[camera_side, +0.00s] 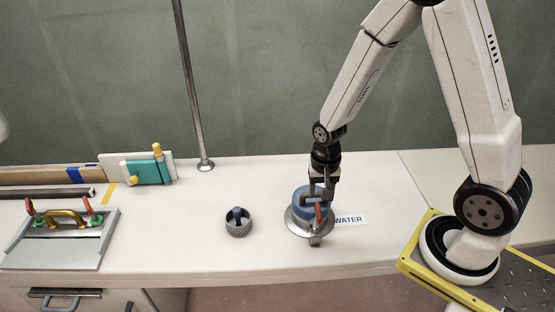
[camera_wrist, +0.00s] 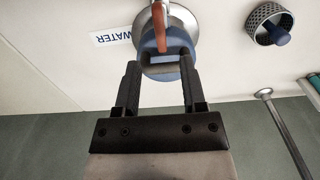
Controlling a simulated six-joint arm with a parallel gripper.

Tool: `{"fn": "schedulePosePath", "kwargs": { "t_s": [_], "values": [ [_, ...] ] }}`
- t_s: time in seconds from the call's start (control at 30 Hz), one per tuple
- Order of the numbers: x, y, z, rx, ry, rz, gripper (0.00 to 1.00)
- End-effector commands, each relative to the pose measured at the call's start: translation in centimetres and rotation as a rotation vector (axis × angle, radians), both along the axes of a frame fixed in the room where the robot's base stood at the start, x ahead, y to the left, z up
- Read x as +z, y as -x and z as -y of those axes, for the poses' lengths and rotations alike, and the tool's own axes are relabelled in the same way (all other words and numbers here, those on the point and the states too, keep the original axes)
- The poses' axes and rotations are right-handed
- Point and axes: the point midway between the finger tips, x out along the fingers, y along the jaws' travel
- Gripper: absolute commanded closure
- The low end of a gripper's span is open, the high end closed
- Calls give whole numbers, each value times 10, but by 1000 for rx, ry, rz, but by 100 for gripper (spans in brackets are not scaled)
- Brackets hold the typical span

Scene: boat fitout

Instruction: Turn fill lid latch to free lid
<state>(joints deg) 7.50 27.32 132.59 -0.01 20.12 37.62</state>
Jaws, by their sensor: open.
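The fill lid (camera_side: 302,201) is a blue round cap on a metal flange (camera_side: 296,225), beside a WATER label (camera_side: 349,220). A red-orange latch lever (camera_side: 318,213) lies across the lid on the side facing the camera. In the wrist view the latch (camera_wrist: 172,30) runs over the blue lid (camera_wrist: 152,62). My gripper (camera_side: 318,192) points down at the lid. In the wrist view my gripper (camera_wrist: 158,75) is open, with its two fingers apart on either side of the lid's near edge. I cannot tell whether the fingers touch the lid.
A dark perforated cup (camera_side: 238,226) with a blue piece in it stands left of the lid. A metal pole (camera_side: 194,100) rises behind. A grey panel with a brass handle (camera_side: 64,218) and a teal block (camera_side: 148,171) are farther left. The counter between cup and panel is clear.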

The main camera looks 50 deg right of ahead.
Motion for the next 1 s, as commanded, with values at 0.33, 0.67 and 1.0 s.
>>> {"fn": "schedulePosePath", "kwargs": {
  "t_s": [0.33, 0.67, 1.0],
  "values": [
    [-23, 0, 0, 2, 0, -1, 47],
    [-54, 0, 0, 2, 1, -2, 47],
    [-73, 0, 0, 1, 1, 0, 47]
  ]
}}
